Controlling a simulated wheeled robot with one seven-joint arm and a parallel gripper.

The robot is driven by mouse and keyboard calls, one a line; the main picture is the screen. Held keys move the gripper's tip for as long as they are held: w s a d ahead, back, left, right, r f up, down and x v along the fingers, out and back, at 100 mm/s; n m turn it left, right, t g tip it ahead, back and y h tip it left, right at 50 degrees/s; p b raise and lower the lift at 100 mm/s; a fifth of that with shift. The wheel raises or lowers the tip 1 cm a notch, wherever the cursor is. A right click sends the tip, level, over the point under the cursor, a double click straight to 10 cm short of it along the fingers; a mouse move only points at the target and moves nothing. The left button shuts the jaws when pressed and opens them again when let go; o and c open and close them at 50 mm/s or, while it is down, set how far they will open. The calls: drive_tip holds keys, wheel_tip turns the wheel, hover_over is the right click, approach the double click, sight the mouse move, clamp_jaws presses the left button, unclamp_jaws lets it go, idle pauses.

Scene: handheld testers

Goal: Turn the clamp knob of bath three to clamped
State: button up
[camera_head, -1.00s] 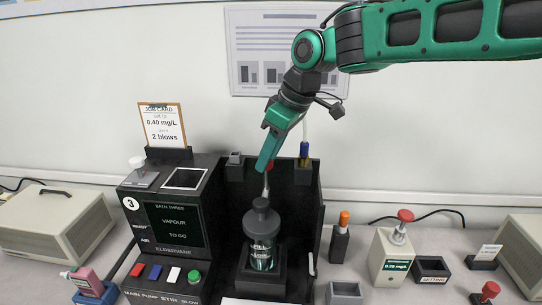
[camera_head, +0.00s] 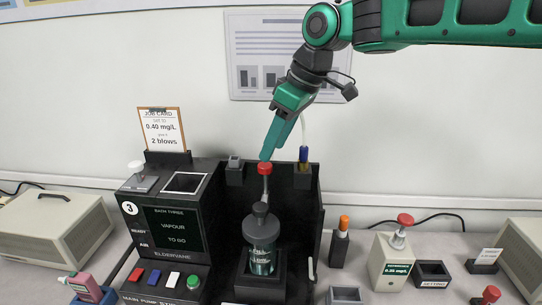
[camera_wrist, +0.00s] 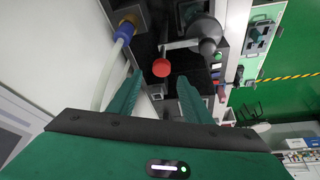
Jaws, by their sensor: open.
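Bath three (camera_head: 165,215) is a black unit with a screen reading "VAPOUR TO GO". A red knob (camera_head: 264,168), which looks like the clamp knob, sits at the back of its black bay, above a grey-capped bottle (camera_head: 262,245). My gripper (camera_head: 266,155) is just above the red knob, pointing down. In the wrist view my gripper (camera_wrist: 158,80) is open, with the red knob (camera_wrist: 162,67) just beyond and between its fingertips. I see no contact. The knob's clamp marking cannot be read.
A blue-collared tube fitting (camera_head: 303,155) stands close to the right of the knob. The bay's black side wall (camera_head: 310,215) rises beside the bottle. A job card (camera_head: 161,128) stands at the left. A red-topped tester (camera_head: 391,255) is farther right on the bench.

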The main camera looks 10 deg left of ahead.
drive_tip(key=v, duration=0.5)
drive_tip(key=shift+d+r, duration=0.1)
drive_tip(key=shift+r, duration=0.25)
drive_tip(key=s+d+f+m+h, duration=0.1)
drive_tip(key=d+f+m, duration=0.25)
drive_tip(key=d, duration=0.65)
drive_tip(key=s+d+f+m+h, duration=0.1)
drive_tip(key=d+f+m, duration=0.25)
drive_tip(key=d, duration=0.65)
drive_tip(key=s+d+f+m+h, duration=0.1)
drive_tip(key=d+f+m, duration=0.25)
drive_tip(key=d, duration=0.75)
drive_tip(key=s+d+f+m, duration=0.5)
drive_tip(key=s+d, duration=0.3)
drive_tip(key=s, duration=0.3)
drive_tip(key=s+d+f+m+g+h, duration=0.1)
drive_tip(key=s+d+f+m, duration=0.4)
drive_tip(key=s+d, duration=0.4)
drive_tip(key=s+f, duration=0.1)
drive_tip(key=s, duration=0.2)
drive_tip(key=shift+m+g, duration=0.25)
drive_tip(key=shift+g, duration=0.05)
